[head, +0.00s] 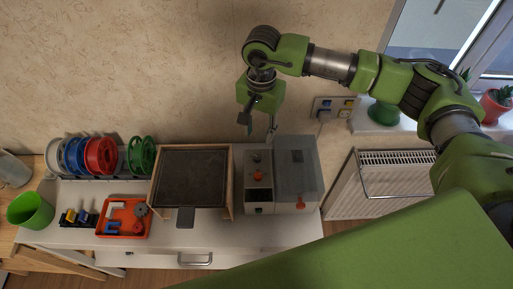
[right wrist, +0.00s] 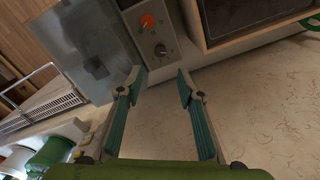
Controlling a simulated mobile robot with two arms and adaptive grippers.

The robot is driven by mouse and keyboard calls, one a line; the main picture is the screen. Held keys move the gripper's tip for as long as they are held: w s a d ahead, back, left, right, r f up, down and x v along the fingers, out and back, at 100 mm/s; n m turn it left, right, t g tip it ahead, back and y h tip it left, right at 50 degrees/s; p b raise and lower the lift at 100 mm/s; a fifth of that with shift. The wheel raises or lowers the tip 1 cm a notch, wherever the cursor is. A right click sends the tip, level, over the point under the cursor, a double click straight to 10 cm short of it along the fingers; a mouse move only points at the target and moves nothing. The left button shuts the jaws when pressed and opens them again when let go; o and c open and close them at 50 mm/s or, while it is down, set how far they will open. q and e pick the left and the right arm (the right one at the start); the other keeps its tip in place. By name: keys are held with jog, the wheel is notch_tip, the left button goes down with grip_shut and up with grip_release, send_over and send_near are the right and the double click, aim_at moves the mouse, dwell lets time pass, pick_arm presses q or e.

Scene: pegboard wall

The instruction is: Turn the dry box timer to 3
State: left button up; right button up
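The dry box (head: 296,168) is a grey box at the right end of the white bench, with a light control panel (head: 258,198) on its left side. The panel carries a dark knob (head: 256,158) and an orange knob (head: 258,176). In the right wrist view the dark knob (right wrist: 161,50) and the orange knob (right wrist: 147,21) sit just beyond the fingertips; I cannot read dial marks or tell which is the timer. My right gripper (head: 259,130) is open and empty, above the panel's back end and apart from it. It also shows in the right wrist view (right wrist: 160,82). My left gripper is not in view.
A wooden-framed dark tray (head: 232,185) stands left of the panel. Further left are spools (head: 101,155), an orange tray (head: 126,231) and a green cup (head: 30,210). The wall (head: 150,70) is close behind; a wall socket (head: 335,106) and radiator (head: 385,185) are at right.

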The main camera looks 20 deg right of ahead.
jog(key=p, duration=0.2)
send_over(258, 157)
notch_tip(258, 157, down, 6)
jog(key=shift+s+r, duration=0.1)
jog(key=shift+r, duration=0.15)
jog(key=f+p, duration=0.1)
jog(key=f, duration=0.4)
jog(key=shift+w+f, duration=0.1)
jog(key=shift+w, duration=0.1)
jog(key=shift+f, duration=0.45)
jog(key=shift+c, duration=0.7)
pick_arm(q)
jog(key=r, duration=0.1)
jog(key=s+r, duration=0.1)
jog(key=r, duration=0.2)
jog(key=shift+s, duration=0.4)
pick_arm(e)
grip_shut()
